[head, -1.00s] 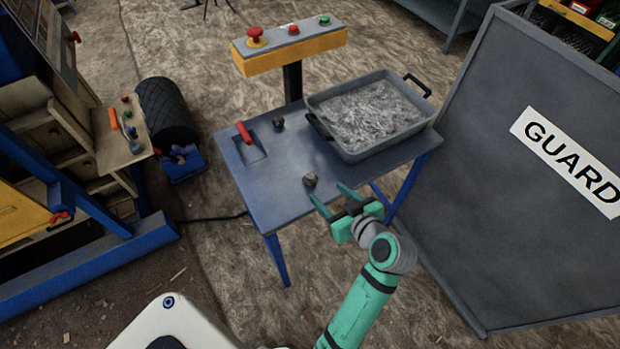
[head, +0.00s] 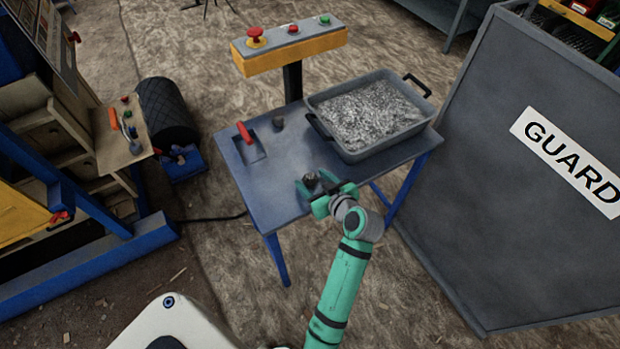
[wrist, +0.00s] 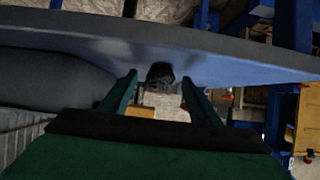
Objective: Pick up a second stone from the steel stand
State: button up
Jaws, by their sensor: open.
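The near dark stone (head: 311,179) sits on the top of the steel stand (head: 262,195), near its front edge. My gripper (head: 314,187) is open, with its green fingers on either side of this stone; I cannot tell whether they touch it. In the wrist view the stone (wrist: 160,73) shows dark between the two fingertips (wrist: 160,86), with the stand's surface around it.
A grey tray (head: 360,155) of grey rubble stands on the stand's right side. A red handle (head: 244,132) sits at its left. A yellow button box (head: 290,50) rises behind. A GUARD panel (head: 520,190) stands at right, the machine (head: 60,150) at left.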

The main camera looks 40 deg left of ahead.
jog(key=shift+a, duration=0.1)
jog(key=c, duration=1.2)
jog(key=shift+r, duration=0.1)
